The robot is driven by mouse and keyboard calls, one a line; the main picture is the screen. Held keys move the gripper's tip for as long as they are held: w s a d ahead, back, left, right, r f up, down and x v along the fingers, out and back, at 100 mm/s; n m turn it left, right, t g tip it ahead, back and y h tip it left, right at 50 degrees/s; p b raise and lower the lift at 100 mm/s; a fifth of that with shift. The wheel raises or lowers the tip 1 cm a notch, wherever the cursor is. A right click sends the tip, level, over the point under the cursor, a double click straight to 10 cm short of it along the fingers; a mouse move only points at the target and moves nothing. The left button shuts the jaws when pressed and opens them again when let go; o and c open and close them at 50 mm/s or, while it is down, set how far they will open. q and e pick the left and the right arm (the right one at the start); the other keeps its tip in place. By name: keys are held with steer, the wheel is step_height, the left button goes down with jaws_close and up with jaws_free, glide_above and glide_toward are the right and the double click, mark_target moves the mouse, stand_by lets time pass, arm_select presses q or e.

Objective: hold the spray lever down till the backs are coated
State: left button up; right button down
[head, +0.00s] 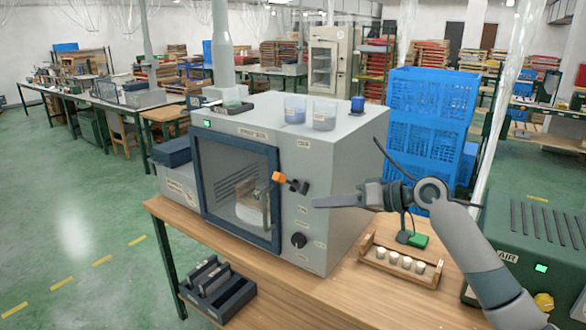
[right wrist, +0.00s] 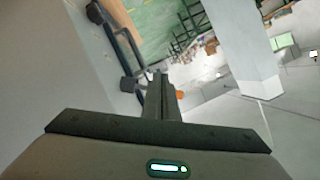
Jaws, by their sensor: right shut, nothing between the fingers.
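The grey spray booth (head: 345,150) stands on a wooden table, its dark-framed window door (head: 232,165) closed. An orange-tipped lever (head: 279,177) with a black mount sticks out of its front panel, right of the door. The orange tip also shows in the right wrist view (right wrist: 182,95), just right of the fingers. Through the glass a pale item (head: 252,205) shows in part; its coating cannot be told. My right gripper (head: 318,201) is shut and empty, pointing left, just right of and below the lever. Contact with the panel cannot be told. My left gripper is out of view.
A black knob (head: 298,240) sits lower on the panel. Cups (head: 324,115) stand on the booth's top. A wooden rack (head: 400,265) of white-topped pieces lies at right, near a green air unit (head: 535,235). Blue crates (head: 432,100) are stacked behind. A dark caddy (head: 218,288) sits front left.

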steer(key=w+d+r, duration=0.1)
steer(key=r, duration=0.5)
steer(key=w+d+r+y, duration=0.1)
steer(key=w+r, duration=0.1)
steer(key=r, duration=0.3)
steer(key=shift+d+r+t, duration=0.25)
steer(key=shift+r+t, duration=0.15)
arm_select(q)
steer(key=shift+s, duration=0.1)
arm_select(e)
steer(key=shift+a, duration=0.15)
steer(key=p, duration=0.5)
glide_above(288, 181)
steer(key=d, duration=0.2)
steer(key=f, duration=0.2)
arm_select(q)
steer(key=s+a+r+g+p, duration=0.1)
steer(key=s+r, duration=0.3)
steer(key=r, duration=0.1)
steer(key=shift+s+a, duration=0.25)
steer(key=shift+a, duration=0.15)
arm_select(e)
steer(key=f, duration=0.1)
steer(key=s+f, duration=0.1)
steer(key=f, duration=0.1)
steer(key=shift+s+a+f, duration=0.15)
steer(key=shift+s+a, duration=0.25)
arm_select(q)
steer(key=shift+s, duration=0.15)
